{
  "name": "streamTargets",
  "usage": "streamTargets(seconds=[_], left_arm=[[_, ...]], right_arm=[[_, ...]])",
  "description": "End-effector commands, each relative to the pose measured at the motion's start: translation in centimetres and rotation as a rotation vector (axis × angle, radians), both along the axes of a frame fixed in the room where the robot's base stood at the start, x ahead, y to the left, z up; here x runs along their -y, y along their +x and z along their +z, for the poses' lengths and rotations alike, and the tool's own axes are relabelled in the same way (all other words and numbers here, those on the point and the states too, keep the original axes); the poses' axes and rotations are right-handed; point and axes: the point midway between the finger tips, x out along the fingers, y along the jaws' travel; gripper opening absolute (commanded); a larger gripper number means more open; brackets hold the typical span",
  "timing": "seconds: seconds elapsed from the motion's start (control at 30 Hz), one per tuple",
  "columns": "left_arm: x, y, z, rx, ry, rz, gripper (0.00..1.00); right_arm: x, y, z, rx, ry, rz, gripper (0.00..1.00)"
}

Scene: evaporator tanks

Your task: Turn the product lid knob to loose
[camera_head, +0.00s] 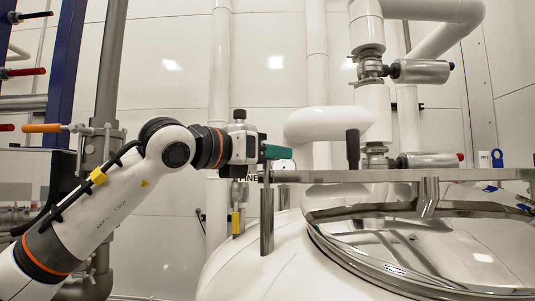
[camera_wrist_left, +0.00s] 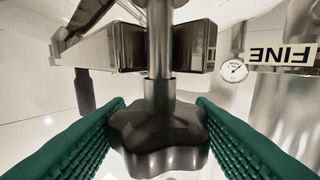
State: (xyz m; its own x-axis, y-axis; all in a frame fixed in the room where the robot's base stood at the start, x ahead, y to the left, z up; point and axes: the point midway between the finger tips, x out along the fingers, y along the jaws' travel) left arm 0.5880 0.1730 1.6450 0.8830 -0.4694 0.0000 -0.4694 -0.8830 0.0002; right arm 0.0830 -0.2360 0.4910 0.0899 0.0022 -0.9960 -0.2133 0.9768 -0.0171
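The product lid knob is a black, lobed star knob (camera_wrist_left: 158,135) on a metal stem, seen close up in the upside-down left wrist view. In the head view it is hidden by my left gripper (camera_head: 278,152), which is at the left end of the lid's metal bar (camera_head: 400,176). The two green ribbed fingers of my left gripper (camera_wrist_left: 160,120) are on either side of the knob, close to its outer lobes. I cannot tell whether they touch or press it. My right gripper is not in view.
A shiny round lid (camera_head: 410,245) sits on the white tank (camera_head: 255,275) below the bar. A dark upright handle (camera_head: 353,148) stands on the bar to the right. White pipes (camera_head: 373,110) rise behind it. A gauge (camera_wrist_left: 234,71) shows beside the knob.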

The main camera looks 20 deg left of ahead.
Motion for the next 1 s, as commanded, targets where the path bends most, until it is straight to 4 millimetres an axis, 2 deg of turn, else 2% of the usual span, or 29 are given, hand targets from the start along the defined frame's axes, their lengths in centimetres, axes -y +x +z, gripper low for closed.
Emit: streamTargets(seconds=[0.27,0.47,0.7,1.0], left_arm=[[0.0,0.0,-0.2,0.002,0.001,0.018,0.26],[0.1,-0.1,-0.5,0.003,0.001,0.099,0.26],[0.2,-0.1,-0.6,0.004,0.000,0.283,0.26],[0.1,-0.1,-0.3,0.001,0.000,0.541,0.26]], right_arm=[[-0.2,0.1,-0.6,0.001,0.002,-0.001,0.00],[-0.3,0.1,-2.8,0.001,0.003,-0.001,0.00],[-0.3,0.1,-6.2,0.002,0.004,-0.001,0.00],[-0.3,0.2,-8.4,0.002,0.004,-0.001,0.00]])
